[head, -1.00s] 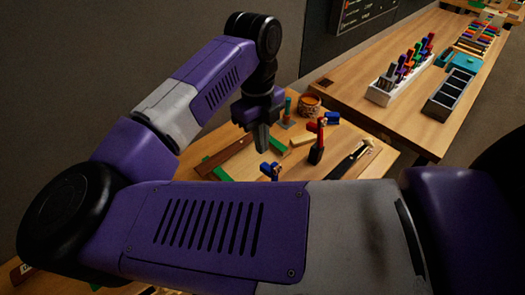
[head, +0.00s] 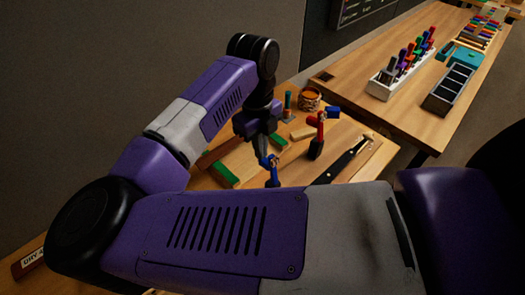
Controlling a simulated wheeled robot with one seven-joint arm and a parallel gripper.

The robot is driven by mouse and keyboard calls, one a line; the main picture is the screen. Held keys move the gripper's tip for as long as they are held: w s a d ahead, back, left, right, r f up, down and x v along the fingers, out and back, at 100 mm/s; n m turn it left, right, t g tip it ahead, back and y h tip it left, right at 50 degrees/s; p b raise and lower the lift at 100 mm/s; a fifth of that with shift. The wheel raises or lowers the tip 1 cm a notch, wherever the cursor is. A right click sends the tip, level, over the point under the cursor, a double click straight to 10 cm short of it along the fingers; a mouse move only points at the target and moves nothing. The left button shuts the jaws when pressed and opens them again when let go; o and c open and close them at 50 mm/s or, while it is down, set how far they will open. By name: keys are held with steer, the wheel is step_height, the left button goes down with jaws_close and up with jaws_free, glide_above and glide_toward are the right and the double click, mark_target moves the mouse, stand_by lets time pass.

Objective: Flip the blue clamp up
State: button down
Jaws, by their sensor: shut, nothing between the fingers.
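The blue clamp (head: 273,180) stands on the near workbench, just beyond my forearm, which may hide its lowest part. A blue piece at its top leans to the left, and a small light-coloured part shows beside it. My gripper (head: 262,153) points down, with its dark fingers shut and empty. The fingertips are right at the top of the blue clamp, overlapping it in the picture. I cannot tell whether they touch it.
A red clamp (head: 317,133) stands to the right, with another blue piece (head: 333,112) behind it. A black-handled tool (head: 340,166) lies farther right. Green blocks (head: 224,175), a pale wood block (head: 302,132) and a round container (head: 309,99) are on the bench (head: 300,173).

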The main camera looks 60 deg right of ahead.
steer(key=shift+w+f+b, duration=0.1)
steer(key=shift+f+b, duration=0.75)
steer(key=shift+b, duration=0.25)
steer(key=shift+d, duration=0.1)
steer(key=shift+s+r, duration=0.3)
steer(key=shift+s, duration=0.3)
steer(key=shift+w+r, duration=0.15)
steer(key=shift+r, duration=0.3)
steer(key=w+r+b, duration=0.1)
steer(key=w+r, duration=0.2)
steer(key=r, duration=1)
steer(key=shift+w+d+r, duration=0.35)
